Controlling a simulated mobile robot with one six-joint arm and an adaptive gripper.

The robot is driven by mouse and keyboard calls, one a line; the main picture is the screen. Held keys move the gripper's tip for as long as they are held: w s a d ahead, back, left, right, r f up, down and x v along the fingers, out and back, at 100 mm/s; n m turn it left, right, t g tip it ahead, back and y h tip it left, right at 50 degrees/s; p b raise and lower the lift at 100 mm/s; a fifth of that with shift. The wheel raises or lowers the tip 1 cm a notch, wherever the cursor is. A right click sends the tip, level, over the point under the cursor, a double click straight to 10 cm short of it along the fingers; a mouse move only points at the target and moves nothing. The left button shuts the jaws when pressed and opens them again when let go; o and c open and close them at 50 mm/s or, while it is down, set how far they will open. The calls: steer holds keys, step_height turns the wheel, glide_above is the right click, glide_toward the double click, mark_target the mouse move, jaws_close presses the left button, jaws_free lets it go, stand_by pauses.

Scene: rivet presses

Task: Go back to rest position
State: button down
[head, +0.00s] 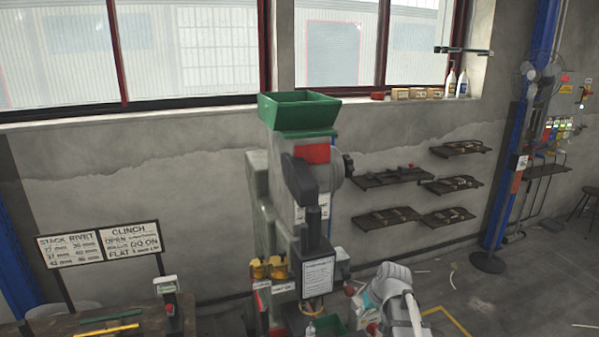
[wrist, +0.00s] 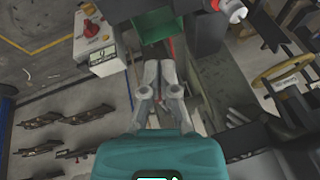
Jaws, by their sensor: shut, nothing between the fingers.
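My gripper (wrist: 158,68) shows in the wrist view with its two grey fingers together and nothing between them. Its teal body fills the bottom of that view. In the head view my white and grey arm (head: 400,295) is low, right of the rivet press (head: 278,205); the fingertips cannot be made out there. The press is a tall grey machine with a green hopper (head: 298,110) on top. A green tray (wrist: 157,25) lies just beyond the fingertips in the wrist view, seemingly apart from them.
A control box with a red button (wrist: 91,29) is left of the fingers, close by. A workbench (head: 70,325) with sign boards (head: 100,245) stands at the left. Wall shelves (head: 392,178) hold parts. Open floor (head: 500,290) lies to the right.

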steer(key=s+a+g+h, duration=0.1)
steer(key=s, duration=0.6)
steer(key=s+a+f+m+g+h, duration=0.1)
steer(key=s+g+h, duration=0.1)
steer(key=s, duration=0.5)
steer(key=shift+s+a+f, duration=0.15)
steer(key=shift+a+f, duration=0.1)
stand_by(0.9)
